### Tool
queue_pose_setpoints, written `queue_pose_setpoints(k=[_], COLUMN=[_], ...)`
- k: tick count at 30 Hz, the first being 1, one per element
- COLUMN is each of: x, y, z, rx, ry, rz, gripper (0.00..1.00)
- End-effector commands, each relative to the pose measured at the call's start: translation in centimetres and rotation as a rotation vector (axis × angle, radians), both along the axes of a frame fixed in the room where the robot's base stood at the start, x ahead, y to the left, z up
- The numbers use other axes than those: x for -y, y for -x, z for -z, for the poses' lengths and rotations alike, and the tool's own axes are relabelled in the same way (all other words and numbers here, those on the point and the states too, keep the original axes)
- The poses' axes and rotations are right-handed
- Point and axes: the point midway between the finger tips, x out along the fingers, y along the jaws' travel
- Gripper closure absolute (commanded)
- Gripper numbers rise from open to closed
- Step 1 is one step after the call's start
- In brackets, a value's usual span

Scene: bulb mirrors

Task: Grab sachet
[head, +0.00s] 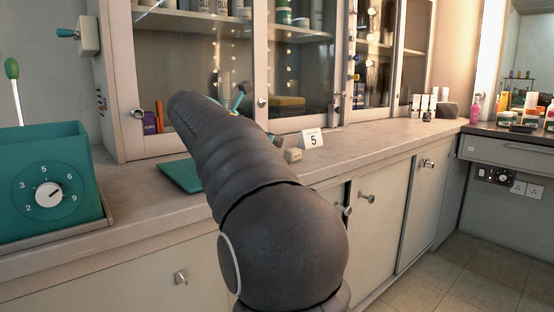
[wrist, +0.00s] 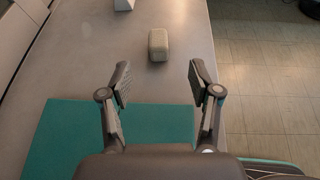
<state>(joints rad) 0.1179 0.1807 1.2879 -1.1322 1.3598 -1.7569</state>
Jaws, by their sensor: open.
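In the head view the block (head: 293,155) lies in front of the number 5 card. No thing is plainly marked as a sachet; I cannot tell whether the block is it. A small purple packet (head: 150,122) stands by the cabinet at left. My arm hides much of my gripper in the head view.
The teal mat (head: 180,175) lies on the counter (head: 365,140). The number 5 card (head: 313,139) stands behind the block. A teal box with a dial (head: 45,190) stands at the left. Glass-doored cabinets line the back. The counter to the right of the card is mostly clear.

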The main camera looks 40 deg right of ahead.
Motion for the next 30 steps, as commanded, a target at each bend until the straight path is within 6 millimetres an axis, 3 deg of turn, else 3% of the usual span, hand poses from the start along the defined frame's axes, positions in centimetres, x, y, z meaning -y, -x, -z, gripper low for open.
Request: queue_pose_setpoints(k=[5, 15, 23, 30], x=[1.3, 6.3, 7.6, 9.9], y=[-0.7, -1.6, -1.8, -1.9], z=[0.6, 2.9, 3.4, 5.2], rx=[-0.020, -0.019, -0.017, -0.017], ry=[0.015, 0.013, 0.013, 0.012], rz=[-0.008, -0.013, -0.012, -0.009], gripper=[0.38, 0.38, 0.38, 0.38])
